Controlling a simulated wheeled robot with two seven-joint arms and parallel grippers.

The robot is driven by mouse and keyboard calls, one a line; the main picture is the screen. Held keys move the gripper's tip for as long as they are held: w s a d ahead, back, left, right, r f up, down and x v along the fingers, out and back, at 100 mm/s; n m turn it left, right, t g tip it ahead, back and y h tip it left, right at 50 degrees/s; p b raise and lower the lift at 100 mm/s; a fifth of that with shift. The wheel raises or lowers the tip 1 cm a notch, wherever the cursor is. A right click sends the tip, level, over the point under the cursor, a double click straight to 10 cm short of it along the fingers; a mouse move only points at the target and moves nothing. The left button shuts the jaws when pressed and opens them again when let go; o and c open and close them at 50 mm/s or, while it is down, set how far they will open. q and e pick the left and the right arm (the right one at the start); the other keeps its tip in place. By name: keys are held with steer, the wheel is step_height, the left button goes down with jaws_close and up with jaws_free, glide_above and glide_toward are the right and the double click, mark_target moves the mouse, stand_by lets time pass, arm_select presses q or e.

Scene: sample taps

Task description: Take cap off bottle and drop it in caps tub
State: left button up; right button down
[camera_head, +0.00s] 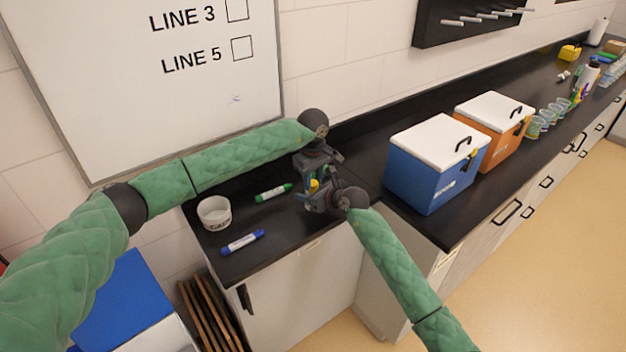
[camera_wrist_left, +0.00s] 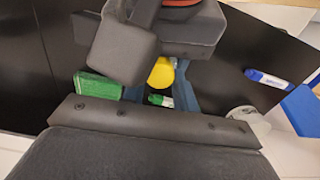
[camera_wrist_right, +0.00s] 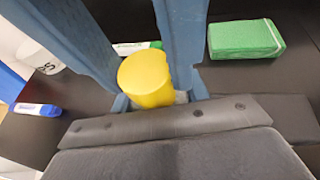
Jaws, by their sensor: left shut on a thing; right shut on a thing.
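The yellow cap (camera_head: 314,185) is between my two grippers above the dark bench; it also shows in the left wrist view (camera_wrist_left: 161,73) and the right wrist view (camera_wrist_right: 145,78). My left gripper (camera_head: 312,180) comes down from above, its blue fingers shut on either side of the cap. My right gripper (camera_head: 312,192) comes from the front, just below, shut on the bottle. Only a pale sliver of the bottle (camera_wrist_right: 182,97) shows under the cap; the rest is hidden. The caps tub (camera_head: 214,212), a white round tub with dark lettering, stands open on the bench to the left.
A green marker (camera_head: 273,193) and a blue marker (camera_head: 242,242) lie near the tub. A green block (camera_wrist_right: 245,39) lies on the bench beyond the grippers. A blue cooler (camera_head: 425,170) and an orange cooler (camera_head: 497,135) stand to the right. The whiteboard (camera_head: 150,100) rises behind.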

arm_select(q)
steer(key=shift+n, duration=1.4)
steer(key=o, duration=1.1)
steer(key=shift+r, duration=2.25)
steer(key=shift+c, duration=0.3)
steer(key=shift+r+m, duration=1.65)
steer(key=shift+m, duration=0.05)
steer(key=shift+f, duration=3.95)
